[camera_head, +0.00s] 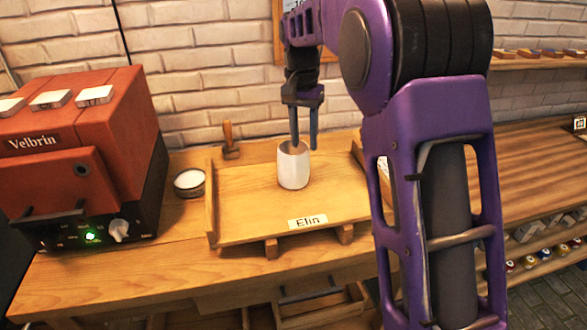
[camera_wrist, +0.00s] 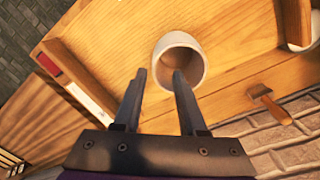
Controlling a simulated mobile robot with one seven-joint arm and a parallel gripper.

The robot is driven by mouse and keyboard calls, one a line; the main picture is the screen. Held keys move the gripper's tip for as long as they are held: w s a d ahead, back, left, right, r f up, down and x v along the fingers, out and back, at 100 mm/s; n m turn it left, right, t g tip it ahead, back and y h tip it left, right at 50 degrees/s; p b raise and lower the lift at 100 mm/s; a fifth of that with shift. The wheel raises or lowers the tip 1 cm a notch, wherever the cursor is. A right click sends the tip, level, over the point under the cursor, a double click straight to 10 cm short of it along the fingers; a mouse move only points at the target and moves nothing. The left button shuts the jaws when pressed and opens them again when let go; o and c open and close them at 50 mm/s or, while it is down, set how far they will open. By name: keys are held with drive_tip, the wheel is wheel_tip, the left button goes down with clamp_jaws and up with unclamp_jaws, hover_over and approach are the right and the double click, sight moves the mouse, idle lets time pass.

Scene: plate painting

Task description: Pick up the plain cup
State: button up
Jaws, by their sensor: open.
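The plain cup (camera_head: 293,166) is white and stands upright on a wooden tray (camera_head: 240,222) with an "Elin" label at its front edge. My gripper (camera_head: 304,146) is open and points down at the cup, with its fingers at the height of the rim. In the wrist view the cup (camera_wrist: 190,52) shows its open mouth and empty inside. One finger of my gripper (camera_wrist: 158,76) overlaps the cup's mouth and the other is to the left of the cup. I cannot tell whether either finger touches it.
A red "Velbrin" machine (camera_head: 75,150) stands at the left. A small round white-topped container (camera_head: 189,182) is left of the tray. A wooden-handled tool (camera_head: 229,140) stands behind the tray, near the brick wall (camera_head: 200,60). The tray around the cup is clear.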

sight(307, 163)
drive_tip(key=shift+d+f+b, duration=0.2)
drive_tip(key=shift+f+b, duration=0.1)
drive_tip(key=shift+f, duration=1.5)
drive_tip(key=shift+d+f+b, duration=0.2)
drive_tip(key=shift+f+b, duration=0.1)
drive_tip(key=shift+f, duration=1.45)
drive_tip(key=shift+c, duration=0.3)
drive_tip(key=shift+s, duration=0.1)
clamp_jaws()
